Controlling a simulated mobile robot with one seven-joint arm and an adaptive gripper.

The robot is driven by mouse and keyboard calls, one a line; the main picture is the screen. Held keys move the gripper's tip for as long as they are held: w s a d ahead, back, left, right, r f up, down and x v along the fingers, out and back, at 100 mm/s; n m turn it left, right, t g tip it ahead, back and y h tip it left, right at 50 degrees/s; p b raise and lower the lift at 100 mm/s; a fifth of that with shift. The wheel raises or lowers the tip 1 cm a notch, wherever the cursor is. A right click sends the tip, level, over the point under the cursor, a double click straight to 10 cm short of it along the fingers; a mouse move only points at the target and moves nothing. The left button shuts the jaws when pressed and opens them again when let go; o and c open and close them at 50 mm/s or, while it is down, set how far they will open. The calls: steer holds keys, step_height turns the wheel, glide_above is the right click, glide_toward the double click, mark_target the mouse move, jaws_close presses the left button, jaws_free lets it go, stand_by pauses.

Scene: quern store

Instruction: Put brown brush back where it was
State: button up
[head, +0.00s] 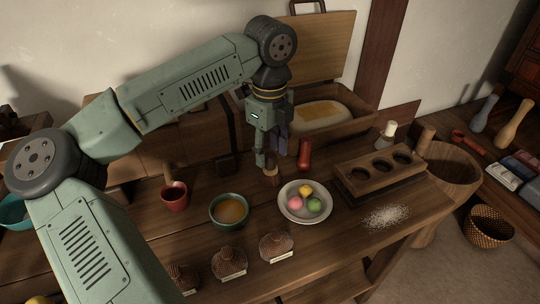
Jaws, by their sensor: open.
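My gripper (270,158) points down over the table (350,272), behind the green bowl and the pale plate. Its fingers are apart. A small brown object (271,177), which looks like the brown brush, stands upright on the table just below and between the fingertips. The fingers partly cover its top, and I cannot tell whether they touch it. A red cup (174,199) with a wooden handle sticking up stands to the left. A wooden rack (377,181) with three dark round holes stands to the right.
A green bowl (229,210) of orange liquid and a plate (305,202) with three coloured balls are in front. A red bottle (304,154) stands close right of my gripper. White powder (387,216) lies at right. A wooden box (325,119) stands behind.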

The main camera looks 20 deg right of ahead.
step_height(320, 180, up, 10)
steer(key=shift+f, duration=0.15)
steer(key=shift+c, duration=0.5)
stand_by(0.9)
